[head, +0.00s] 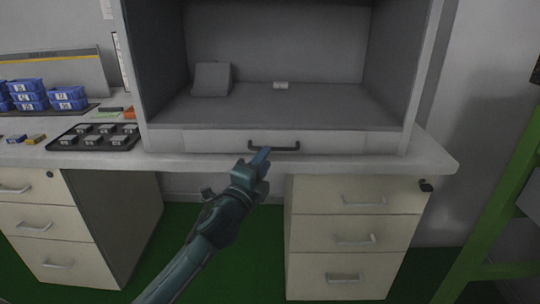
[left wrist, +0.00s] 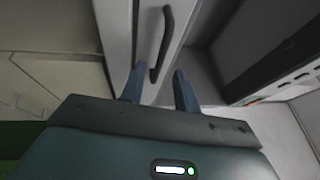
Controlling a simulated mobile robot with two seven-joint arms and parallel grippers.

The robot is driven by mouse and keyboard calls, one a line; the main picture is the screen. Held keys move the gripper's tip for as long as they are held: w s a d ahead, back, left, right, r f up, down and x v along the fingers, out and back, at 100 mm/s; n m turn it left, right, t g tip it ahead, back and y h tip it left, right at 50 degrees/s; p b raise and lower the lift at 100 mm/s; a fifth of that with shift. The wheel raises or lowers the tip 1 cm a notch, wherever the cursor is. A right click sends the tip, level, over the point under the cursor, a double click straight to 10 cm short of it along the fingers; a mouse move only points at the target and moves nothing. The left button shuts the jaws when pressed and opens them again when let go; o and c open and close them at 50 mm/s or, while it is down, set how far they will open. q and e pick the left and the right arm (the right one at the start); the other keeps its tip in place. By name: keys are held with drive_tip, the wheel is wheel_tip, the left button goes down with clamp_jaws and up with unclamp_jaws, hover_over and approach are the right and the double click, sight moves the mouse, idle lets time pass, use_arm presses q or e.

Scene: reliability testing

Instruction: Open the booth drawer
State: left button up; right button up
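The booth (head: 280,80) is a grey open-fronted box on the white table. Its drawer (head: 225,141) is a shallow front panel under the booth floor, and it looks closed. A dark bar handle (head: 274,147) is on the drawer front. My left gripper (head: 262,156) is at the handle's left part in the head view. In the left wrist view the gripper (left wrist: 158,88) has its two blue fingers apart, with the handle's near end (left wrist: 154,74) between or just beyond them. I cannot tell whether they touch it. My right gripper is in neither view.
A black tray (head: 95,137) and blue bins (head: 68,98) stand left on the table (head: 435,158). Drawer cabinets (head: 355,240) stand below. A green frame (head: 500,220) is at right.

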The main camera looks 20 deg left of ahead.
use_arm(q)
drive_tip(key=shift+x, duration=2.05)
drive_tip(key=shift+c, duration=0.2)
clamp_jaws()
